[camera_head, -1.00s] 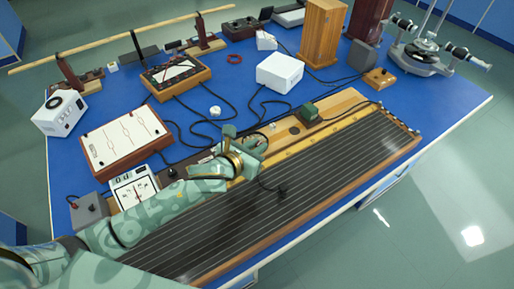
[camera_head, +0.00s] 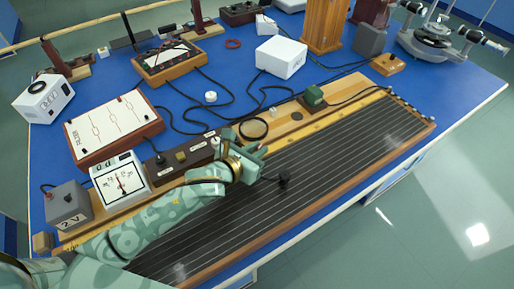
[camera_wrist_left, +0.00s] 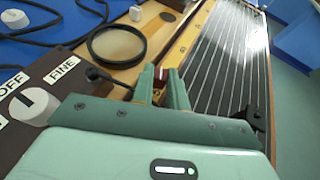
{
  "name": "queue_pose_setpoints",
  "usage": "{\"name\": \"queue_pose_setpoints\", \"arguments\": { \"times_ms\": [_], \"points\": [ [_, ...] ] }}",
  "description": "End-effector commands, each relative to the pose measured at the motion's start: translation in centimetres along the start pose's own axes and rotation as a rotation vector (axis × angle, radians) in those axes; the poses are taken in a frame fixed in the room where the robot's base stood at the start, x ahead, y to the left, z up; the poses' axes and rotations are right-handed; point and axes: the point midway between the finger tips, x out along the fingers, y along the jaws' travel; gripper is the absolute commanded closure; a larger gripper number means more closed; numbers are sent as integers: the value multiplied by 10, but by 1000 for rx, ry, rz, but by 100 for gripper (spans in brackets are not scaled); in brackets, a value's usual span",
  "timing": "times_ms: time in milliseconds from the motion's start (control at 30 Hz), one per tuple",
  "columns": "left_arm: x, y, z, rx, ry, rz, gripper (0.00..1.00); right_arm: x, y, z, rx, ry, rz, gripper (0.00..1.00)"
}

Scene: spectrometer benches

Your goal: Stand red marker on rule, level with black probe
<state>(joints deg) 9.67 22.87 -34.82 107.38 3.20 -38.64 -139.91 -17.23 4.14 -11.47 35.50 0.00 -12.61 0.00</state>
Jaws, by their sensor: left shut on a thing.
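My left gripper (camera_head: 258,154) is over the near-middle part of the long stringed board (camera_head: 340,160), beside its yellow rule (camera_head: 345,118). In the left wrist view, its fingers (camera_wrist_left: 160,82) are shut on the small dark red marker (camera_wrist_left: 161,72), mostly hidden between them. The rule (camera_wrist_left: 187,40) runs away just beyond the fingertips; I cannot tell whether the marker touches it. The black probe (camera_head: 284,181) stands on the strings, close to the right of the gripper in the head view. It also shows at the right of the wrist view (camera_wrist_left: 249,114). My right gripper is not in view.
A brown control box (camera_head: 185,156) and a white meter (camera_head: 121,181) are beside my left arm. Black cables cross the blue table. The far strings are clear.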

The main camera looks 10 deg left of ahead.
Motion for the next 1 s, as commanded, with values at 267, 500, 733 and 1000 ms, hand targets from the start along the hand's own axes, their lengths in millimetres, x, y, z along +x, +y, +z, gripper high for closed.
{"name": "queue_pose_setpoints", "arguments": {
  "times_ms": [267,500,733,1000],
  "points": [
    [0,0,0,0,0,0,100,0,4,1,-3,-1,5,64],
    [1,0,-3,1,1,1,100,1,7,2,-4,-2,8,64],
    [3,0,-7,2,1,1,100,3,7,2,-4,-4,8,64],
    [4,0,-11,0,1,1,71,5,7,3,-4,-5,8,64]
  ]
}}
